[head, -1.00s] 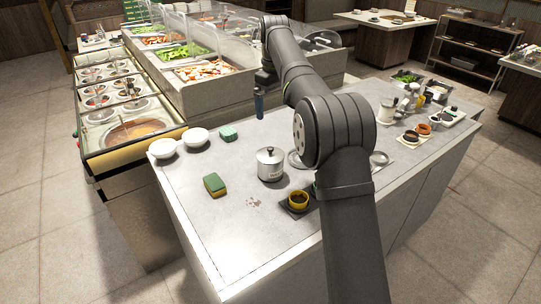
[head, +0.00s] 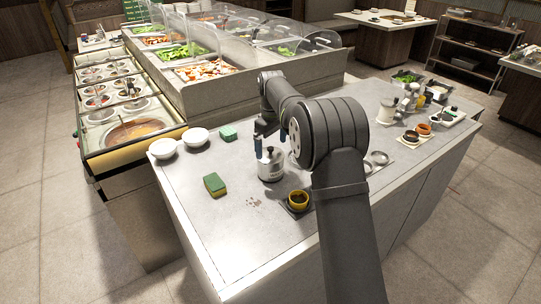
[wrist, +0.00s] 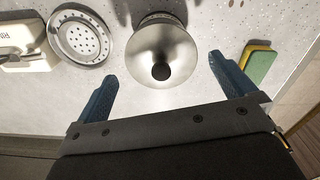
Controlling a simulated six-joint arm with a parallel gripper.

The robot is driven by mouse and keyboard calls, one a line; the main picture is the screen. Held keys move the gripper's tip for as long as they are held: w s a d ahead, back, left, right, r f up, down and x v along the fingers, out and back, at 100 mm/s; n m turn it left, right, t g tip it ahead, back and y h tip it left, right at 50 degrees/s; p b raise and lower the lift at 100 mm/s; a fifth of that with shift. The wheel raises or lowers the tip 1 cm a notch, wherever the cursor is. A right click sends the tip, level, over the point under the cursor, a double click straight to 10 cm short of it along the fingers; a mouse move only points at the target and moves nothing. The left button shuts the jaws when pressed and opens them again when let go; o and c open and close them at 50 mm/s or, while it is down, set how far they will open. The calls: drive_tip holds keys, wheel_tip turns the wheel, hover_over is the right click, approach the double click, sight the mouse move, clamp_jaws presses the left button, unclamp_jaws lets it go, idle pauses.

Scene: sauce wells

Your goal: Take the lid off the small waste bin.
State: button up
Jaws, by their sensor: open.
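The small waste bin (head: 270,170) is a metal cylinder standing upright on the grey counter in the head view. Its lid (wrist: 161,54) is a shiny metal dome with a dark round knob (wrist: 161,71), seated on the bin. My gripper (wrist: 163,88) is open, its two blue fingers well apart on the left and right of the lid in the wrist view, with the lid slightly beyond the line of the tips. In the head view my gripper (head: 266,146) hangs just above the bin and partly hides the lid. I cannot tell if a finger touches it.
A green and yellow sponge (head: 215,185) lies left of the bin. A perforated metal disc (wrist: 82,37) lies nearby.

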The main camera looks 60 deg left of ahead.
sight(270, 152)
drive_tip(key=shift+f, duration=1.25)
drive_tip(key=c, duration=0.8)
